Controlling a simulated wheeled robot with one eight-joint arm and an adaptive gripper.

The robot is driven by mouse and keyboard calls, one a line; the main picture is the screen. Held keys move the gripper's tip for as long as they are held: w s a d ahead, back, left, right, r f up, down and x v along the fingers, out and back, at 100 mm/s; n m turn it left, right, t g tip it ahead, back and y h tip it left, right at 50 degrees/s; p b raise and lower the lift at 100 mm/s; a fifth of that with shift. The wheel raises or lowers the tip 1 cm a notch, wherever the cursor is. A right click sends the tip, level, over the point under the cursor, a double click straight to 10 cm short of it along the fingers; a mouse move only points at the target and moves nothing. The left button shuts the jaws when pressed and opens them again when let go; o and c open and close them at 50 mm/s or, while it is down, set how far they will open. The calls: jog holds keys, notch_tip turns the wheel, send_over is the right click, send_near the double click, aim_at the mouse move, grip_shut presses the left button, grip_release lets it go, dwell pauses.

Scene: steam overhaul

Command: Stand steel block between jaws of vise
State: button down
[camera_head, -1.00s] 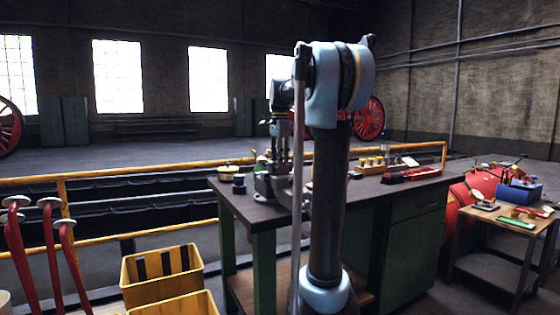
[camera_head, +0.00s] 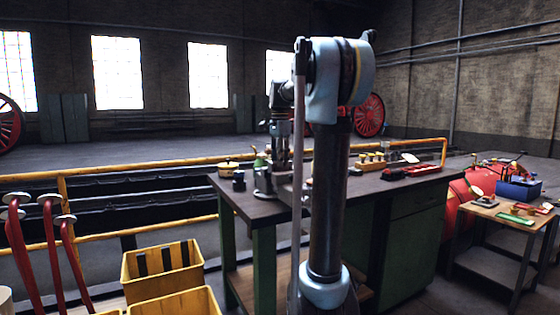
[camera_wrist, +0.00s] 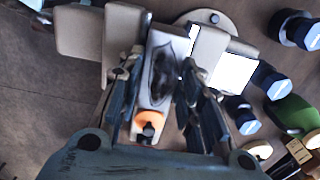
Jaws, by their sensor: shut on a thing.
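My gripper (camera_wrist: 158,98) is shut on the steel block (camera_wrist: 162,62), a grey piece with a dark smudge-like reflection on its face. In the wrist view the block lies between the vise's left jaw (camera_wrist: 122,36) and right jaw (camera_wrist: 206,50). I cannot tell how deep it sits or whether it touches them. An orange part (camera_wrist: 147,119) with a dark knob shows near the fingertips. In the head view the vise (camera_head: 264,181) stands on the workbench's left end, with my gripper (camera_head: 279,160) just above it; the block is not clear there.
The workbench (camera_head: 395,184) also holds a yellow pot (camera_head: 228,167) and a dark cup (camera_head: 239,182) left of the vise. Blue-capped parts (camera_wrist: 275,84) lie right of the vise in the wrist view.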

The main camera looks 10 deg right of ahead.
jog(key=shift+f, duration=0.7)
jog(key=c, duration=1.1)
grip_release()
jog(key=shift+o, duration=0.2)
jog(key=shift+r, duration=0.1)
jog(key=shift+r, duration=3.9)
jog(key=shift+s, duration=0.1)
